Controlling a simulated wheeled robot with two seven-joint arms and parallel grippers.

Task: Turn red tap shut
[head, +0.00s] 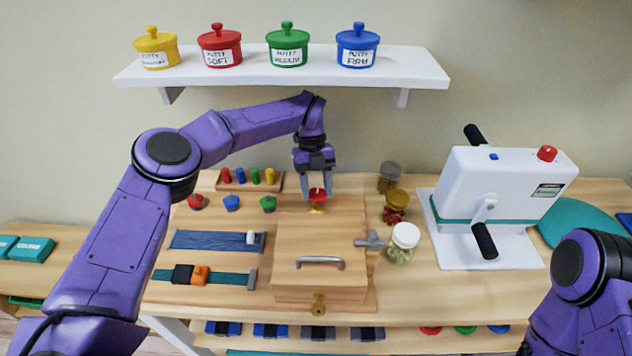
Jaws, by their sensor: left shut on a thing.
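The red tap (317,194) sits at the back of a wooden board fixture on the table, with a small brass part below it. My left gripper (316,190) comes down from above and is shut on the red tap, a finger on each side. Its fingers partly hide the tap, and I cannot tell how far the tap is turned. My right arm shows at the lower right, but its gripper is out of view.
The wooden box (300,240) has a metal handle and a grey tap-like fitting (370,240) at its right. A jar with a white lid (404,236) and a white hand-crank machine (500,185) stand to the right. A shelf (280,72) with putty pots hangs behind.

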